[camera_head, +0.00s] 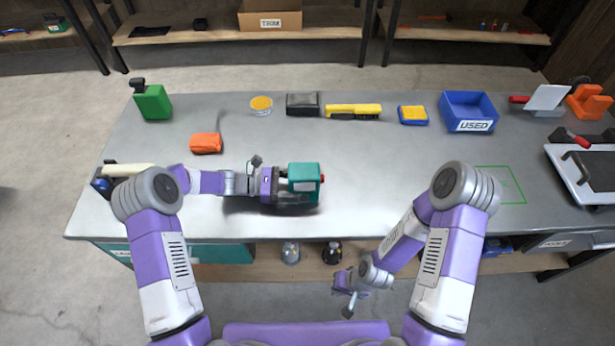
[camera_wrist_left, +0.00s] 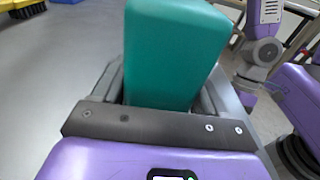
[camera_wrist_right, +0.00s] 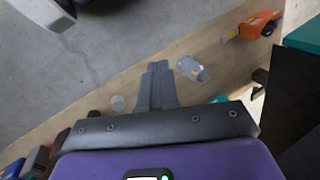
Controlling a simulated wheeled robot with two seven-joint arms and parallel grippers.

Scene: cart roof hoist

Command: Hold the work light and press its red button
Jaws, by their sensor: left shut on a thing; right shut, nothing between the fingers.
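The work light (camera_head: 305,175) is a teal box over the grey bench (camera_head: 400,190), left of centre in the head view. Its red button (camera_head: 322,178) shows on its right side. My left gripper (camera_head: 284,184) is shut on the work light from the left. In the left wrist view the teal body (camera_wrist_left: 172,55) sits between the fingers, and the button is hidden there. I cannot tell whether the light touches the bench. My right gripper (camera_head: 347,308) is low in front of the bench edge, apart from the light. Its fingers (camera_wrist_right: 158,85) are shut and empty.
Along the back stand a green can (camera_head: 153,103), a yellow tin (camera_head: 261,105), a yellow tool (camera_head: 353,111) and a blue USED bin (camera_head: 468,110). An orange block (camera_head: 206,143) lies behind the light. Bench space right of the light is clear. Bottles stand on the lower shelf.

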